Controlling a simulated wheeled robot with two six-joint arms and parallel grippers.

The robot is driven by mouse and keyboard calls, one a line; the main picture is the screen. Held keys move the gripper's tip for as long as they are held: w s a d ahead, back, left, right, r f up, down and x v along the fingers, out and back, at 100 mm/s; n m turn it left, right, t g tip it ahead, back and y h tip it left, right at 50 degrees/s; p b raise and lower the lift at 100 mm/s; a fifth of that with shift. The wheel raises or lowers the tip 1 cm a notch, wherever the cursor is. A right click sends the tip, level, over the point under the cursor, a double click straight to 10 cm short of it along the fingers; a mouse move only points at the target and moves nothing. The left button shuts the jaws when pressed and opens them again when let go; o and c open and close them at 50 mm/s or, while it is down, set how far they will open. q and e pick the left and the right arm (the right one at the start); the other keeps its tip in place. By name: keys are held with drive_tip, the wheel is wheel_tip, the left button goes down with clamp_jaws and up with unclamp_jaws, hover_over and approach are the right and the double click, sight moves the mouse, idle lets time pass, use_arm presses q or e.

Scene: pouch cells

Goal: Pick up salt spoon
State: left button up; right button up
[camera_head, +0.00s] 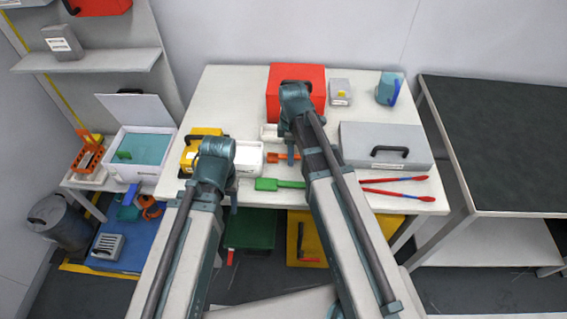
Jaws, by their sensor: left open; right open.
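Several small hand tools lie on the white table (230,90); I cannot tell for certain which is the salt spoon. A green flat-ended tool (267,184) lies near the front edge, between my two arms. An orange tool (277,158) lies behind it, partly hidden by my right gripper. Two thin red tools with blue marks (395,180) lie at the front right. My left gripper (210,196) is open over the table's front left, left of the green tool. My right gripper (306,150) is open near the orange tool. Neither visibly holds anything.
A red box (318,78), a grey case (385,142), a small grey box (340,92) and a blue mug-like container (386,88) stand on the table. A yellow case (192,153) and white container (249,155) are at left. A dark-topped bench (500,130) stands right.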

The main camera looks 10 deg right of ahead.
use_arm(q)
drive_tip(key=shift+f, duration=0.15)
use_arm(e)
drive_tip(key=shift+f, duration=0.15)
clamp_jaws()
idle(0.4)
